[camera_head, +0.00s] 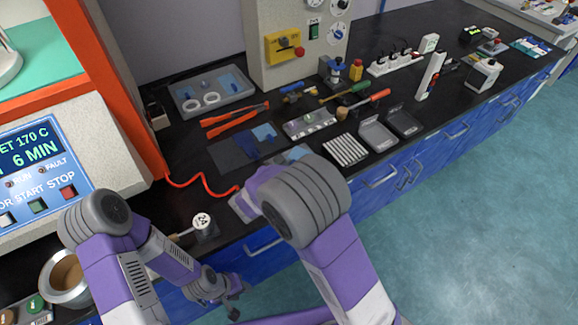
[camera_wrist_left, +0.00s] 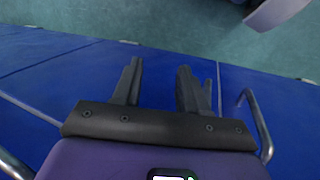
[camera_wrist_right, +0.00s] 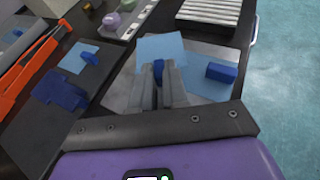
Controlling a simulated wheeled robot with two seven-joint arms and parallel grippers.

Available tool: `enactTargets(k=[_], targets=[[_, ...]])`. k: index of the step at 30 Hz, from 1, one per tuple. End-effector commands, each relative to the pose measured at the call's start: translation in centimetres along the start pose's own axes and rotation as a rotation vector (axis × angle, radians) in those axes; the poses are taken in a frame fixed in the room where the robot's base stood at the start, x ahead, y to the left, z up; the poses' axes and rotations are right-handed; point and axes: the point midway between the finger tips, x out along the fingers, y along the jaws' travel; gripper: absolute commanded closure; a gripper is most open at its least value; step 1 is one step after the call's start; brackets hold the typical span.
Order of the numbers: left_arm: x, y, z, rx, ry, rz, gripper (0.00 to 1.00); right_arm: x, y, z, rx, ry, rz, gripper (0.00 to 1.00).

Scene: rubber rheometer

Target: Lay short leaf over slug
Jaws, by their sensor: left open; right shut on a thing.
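My right gripper (camera_wrist_right: 160,88) is shut on the dark blue tab (camera_wrist_right: 158,68) of a small light blue sheet, seemingly the short leaf (camera_wrist_right: 160,46). The leaf is over or just above a grey plate (camera_wrist_right: 120,85); I cannot tell whether it touches. Another light blue sheet (camera_wrist_right: 203,84) with a blue block (camera_wrist_right: 222,72) lies on the plate, partly under the held leaf. I cannot see the slug; the leaf and fingers may cover it. My right arm hides this gripper in the head view. My left gripper (camera_wrist_left: 158,88) is open and empty before the blue cabinet fronts.
A dark mat (camera_head: 225,153) with blue pieces (camera_head: 265,132) lies left of the plate. Orange tongs (camera_head: 235,120), a ribbed white block (camera_head: 345,149) and grey trays (camera_head: 378,134) stand around.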

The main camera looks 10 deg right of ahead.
Motion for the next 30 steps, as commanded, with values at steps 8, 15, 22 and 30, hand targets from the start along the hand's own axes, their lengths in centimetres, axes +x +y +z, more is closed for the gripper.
enactTargets(k=[8, 15, 22, 30], targets=[[0.0, 0.0, 0.0, 0.0, 0.0, 0.0, 0.57, 0.0, 0.0, 0.0, 0.0, 0.0, 0.0, 0.57], [0.0, 0.0, 0.0, 0.0, 0.0, 0.0, 0.57, -0.1, 0.0, 0.0, 0.0, 0.0, 0.0, 0.57], [-0.9, 0.3, 0.0, 0.0, 0.0, 0.0, 0.57, -2.8, 0.1, 0.2, 0.0, 0.0, 0.004, 0.57], [-1.9, 0.7, 0.1, 0.0, 0.0, 0.0, 0.57, -6.8, 0.0, 0.1, 0.0, 0.0, 0.001, 0.57]])
